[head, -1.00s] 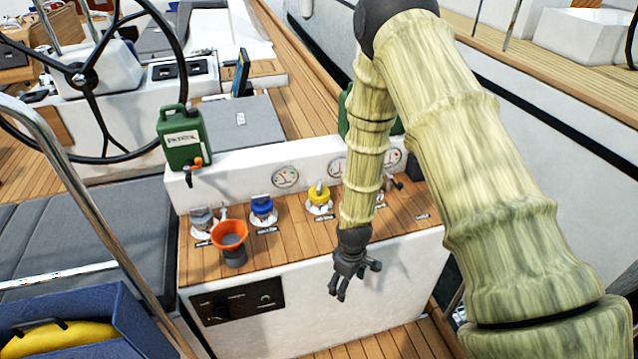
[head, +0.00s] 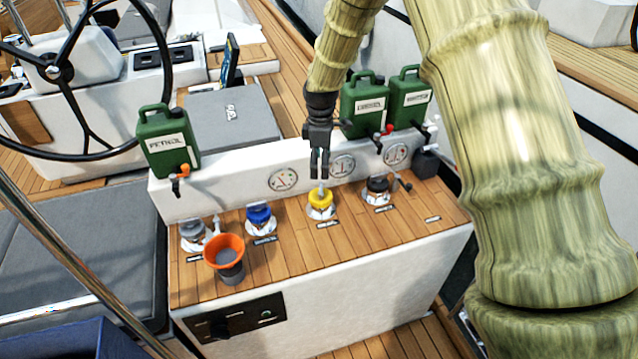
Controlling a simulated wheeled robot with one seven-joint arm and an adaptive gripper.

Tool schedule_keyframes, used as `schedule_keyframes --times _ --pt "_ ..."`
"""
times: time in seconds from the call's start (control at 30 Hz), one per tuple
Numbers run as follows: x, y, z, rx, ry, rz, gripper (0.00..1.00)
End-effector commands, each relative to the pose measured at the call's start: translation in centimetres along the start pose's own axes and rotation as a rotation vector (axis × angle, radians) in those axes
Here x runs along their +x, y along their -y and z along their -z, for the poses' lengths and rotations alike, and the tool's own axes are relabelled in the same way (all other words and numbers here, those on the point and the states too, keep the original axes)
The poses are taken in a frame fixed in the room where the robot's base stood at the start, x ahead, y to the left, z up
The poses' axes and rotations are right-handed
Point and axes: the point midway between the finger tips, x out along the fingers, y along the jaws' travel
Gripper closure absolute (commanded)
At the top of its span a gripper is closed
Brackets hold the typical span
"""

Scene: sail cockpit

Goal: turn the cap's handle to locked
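Several caps sit in a row on the wooden top of the white console: a grey cap (head: 195,235), a blue cap (head: 259,217), a yellow cap (head: 320,203) and a black cap (head: 378,187). The task does not name which cap. A small pale upright handle shows on top of the yellow cap. My gripper (head: 320,172) points down just above the yellow cap, its fingers close together and its tips at or just over that handle. I cannot tell whether the fingers touch the handle or hold it. The labels beside the caps are too small to read.
An orange funnel (head: 224,250) stands in front of the grey cap. Green jerrycans stand behind: the petrol can (head: 167,143) at left, two more (head: 364,105) (head: 408,100) at right. Round gauges (head: 283,180) line the low wall behind the caps. The wooden top's front right is clear.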

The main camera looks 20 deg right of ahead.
Motion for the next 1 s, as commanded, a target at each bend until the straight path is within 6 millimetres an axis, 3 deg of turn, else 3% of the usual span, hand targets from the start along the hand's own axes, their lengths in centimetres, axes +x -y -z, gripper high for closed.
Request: schedule_keyframes --times 0.6,1.0 --pt "7.9 0.1 0.1 0.001 0.001 0.002 0.25" --pt "9.6 0.0 0.1 0.002 0.0 0.0 0.25"
